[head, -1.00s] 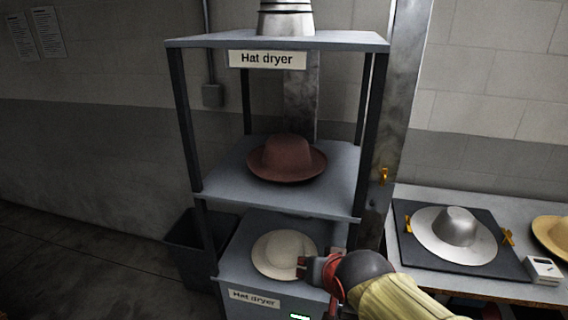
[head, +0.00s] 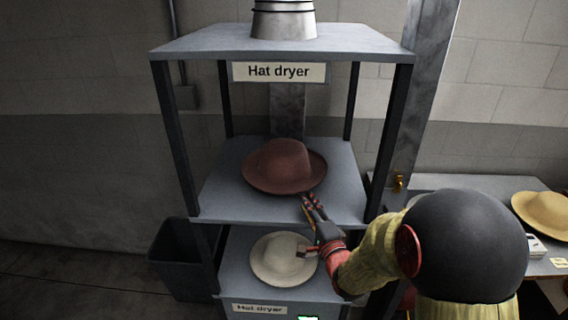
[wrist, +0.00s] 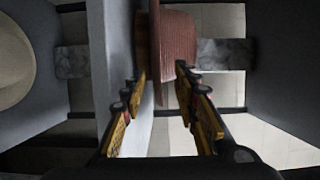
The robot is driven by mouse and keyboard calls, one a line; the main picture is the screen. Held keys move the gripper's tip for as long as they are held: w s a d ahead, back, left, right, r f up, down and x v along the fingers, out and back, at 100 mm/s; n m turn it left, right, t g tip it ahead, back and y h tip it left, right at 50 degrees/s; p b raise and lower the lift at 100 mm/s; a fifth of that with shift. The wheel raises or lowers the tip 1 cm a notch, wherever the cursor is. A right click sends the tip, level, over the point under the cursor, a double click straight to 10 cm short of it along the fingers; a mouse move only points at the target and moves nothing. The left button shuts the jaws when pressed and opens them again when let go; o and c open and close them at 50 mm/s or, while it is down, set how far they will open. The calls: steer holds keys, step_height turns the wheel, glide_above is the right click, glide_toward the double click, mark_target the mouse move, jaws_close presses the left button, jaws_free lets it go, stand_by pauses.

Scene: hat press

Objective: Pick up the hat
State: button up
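A reddish-brown felt hat (head: 284,164) sits brim down on the dryer's middle shelf (head: 225,195). It shows turned sideways in the wrist view (wrist: 178,42). A cream hat (head: 275,262) lies on the lower shelf, and part of it shows at the left of the wrist view (wrist: 12,65). My gripper (head: 308,198) is at the front edge of the middle shelf, just below the brown hat's brim in the picture. In the wrist view my gripper (wrist: 160,78) has its fingers apart, with the brim's near edge between or just beyond the tips. Contact cannot be told.
The dryer's dark posts (head: 393,140) flank the shelves, with the top shelf (head: 200,42) above the brown hat. A black bin (head: 180,262) stands at lower left.

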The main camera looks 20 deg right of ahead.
steer(key=w, duration=0.4)
steer(key=w+b, duration=0.1)
steer(key=w, duration=0.1)
steer(key=shift+w+a+f, duration=0.1)
steer(key=shift+a+f, duration=0.15)
steer(key=shift+w, duration=0.55)
steer(key=shift+r, duration=0.1)
steer(key=shift+c, duration=0.2)
jaws_close()
